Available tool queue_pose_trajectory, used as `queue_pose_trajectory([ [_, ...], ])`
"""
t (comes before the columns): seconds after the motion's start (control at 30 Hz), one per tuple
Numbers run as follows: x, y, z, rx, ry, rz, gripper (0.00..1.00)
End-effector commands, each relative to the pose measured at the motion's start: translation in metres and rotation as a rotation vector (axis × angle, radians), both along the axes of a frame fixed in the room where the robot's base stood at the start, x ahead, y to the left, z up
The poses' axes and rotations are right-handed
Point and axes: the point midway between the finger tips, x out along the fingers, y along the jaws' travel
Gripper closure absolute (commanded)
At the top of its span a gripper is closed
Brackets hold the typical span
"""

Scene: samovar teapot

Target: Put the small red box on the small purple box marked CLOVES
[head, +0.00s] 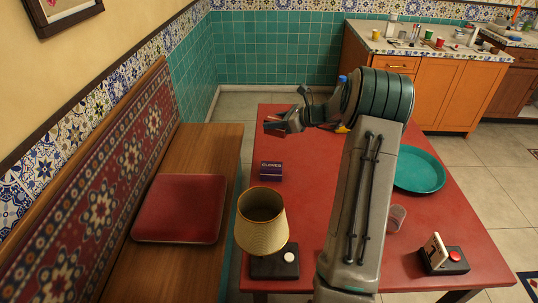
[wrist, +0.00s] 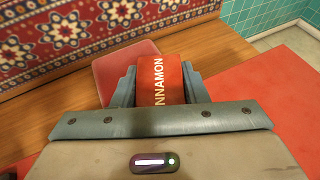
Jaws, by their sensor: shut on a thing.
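The small red box (wrist: 162,78), with the letters "NNAMON" showing, is held between the two fingers of my gripper (wrist: 160,85) in the wrist view. In the head view my gripper (head: 282,122) is above the far left part of the red table, and the red box (head: 273,126) shows only as a small patch at its fingertips. The small purple box marked CLOVES (head: 270,171) stands on the table near its left edge, nearer the head camera than my gripper and apart from it. The purple box does not show in the wrist view.
The red table (head: 330,185) also bears a lamp (head: 262,222) at the near left, a teal tray (head: 420,170) at right, a clear cup (head: 397,217) and a black stand (head: 445,262). A bench with a red cushion (head: 180,208) runs along the left.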

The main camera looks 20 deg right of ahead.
Motion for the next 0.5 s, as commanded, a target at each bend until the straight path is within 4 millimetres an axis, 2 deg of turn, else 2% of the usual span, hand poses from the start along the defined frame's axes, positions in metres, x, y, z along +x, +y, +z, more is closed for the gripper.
queue_pose_trajectory([
  [0.3, -0.045, 0.031, -0.033, 0.002, 0.002, -0.002, 0.83],
  [0.5, -0.056, 0.04, -0.042, 0.0, 0.0, -0.002, 0.83],
])
